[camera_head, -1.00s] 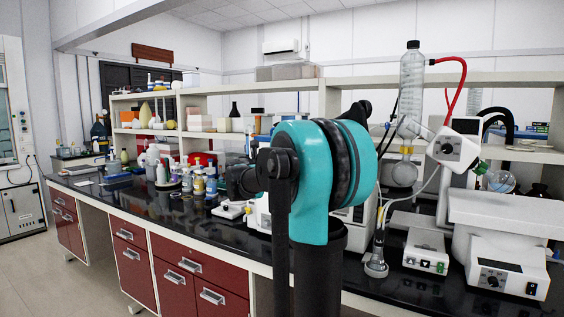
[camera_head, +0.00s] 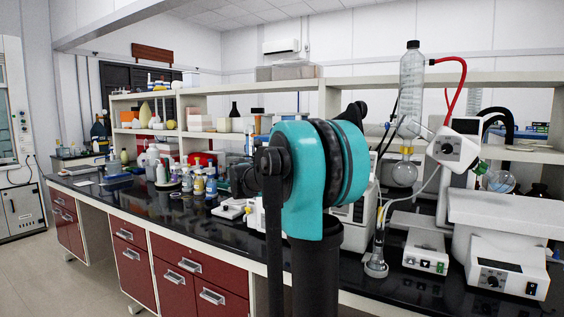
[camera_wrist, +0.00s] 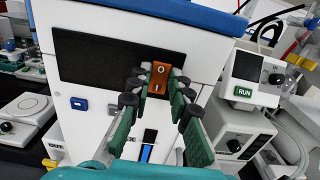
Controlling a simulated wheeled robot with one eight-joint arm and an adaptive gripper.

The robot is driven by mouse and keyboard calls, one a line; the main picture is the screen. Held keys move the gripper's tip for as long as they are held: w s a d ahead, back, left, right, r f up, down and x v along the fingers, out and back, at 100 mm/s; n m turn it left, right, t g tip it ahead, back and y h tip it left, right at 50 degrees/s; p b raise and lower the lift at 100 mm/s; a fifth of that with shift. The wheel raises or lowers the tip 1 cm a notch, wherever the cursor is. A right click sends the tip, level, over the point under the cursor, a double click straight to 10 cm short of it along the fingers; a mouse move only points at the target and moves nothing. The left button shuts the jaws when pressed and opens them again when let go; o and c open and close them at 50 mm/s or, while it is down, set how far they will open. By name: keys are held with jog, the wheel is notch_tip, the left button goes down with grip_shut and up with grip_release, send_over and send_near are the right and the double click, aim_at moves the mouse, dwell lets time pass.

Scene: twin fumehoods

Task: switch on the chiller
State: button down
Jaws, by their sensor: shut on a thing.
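In the wrist view the chiller (camera_wrist: 105,95) is a white box with a blue top and a dark panel on its front. An orange rocker switch (camera_wrist: 159,79) marked O and I sits on that front. My gripper (camera_wrist: 160,84), with green pads, has its fingertips on either side of the switch and is shut on it. The fingertips cover the switch's side edges. In the head view my arm hides the gripper and the switch.
A white device with a green RUN label (camera_wrist: 243,92) stands close on the right in the wrist view. A stirrer plate (camera_wrist: 22,108) is at the left. In the head view, bottles (camera_head: 198,182) and glassware (camera_head: 403,172) crowd the black bench.

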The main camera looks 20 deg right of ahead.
jog(key=shift+f+t+h, duration=0.35)
jog(key=shift+t+h, duration=0.65)
jog(key=shift+h, duration=0.2)
jog(key=c, duration=1.4)
grip_release()
jog(key=shift+a, duration=0.1)
jog(key=v, duration=1.2)
jog(key=shift+s, duration=0.1)
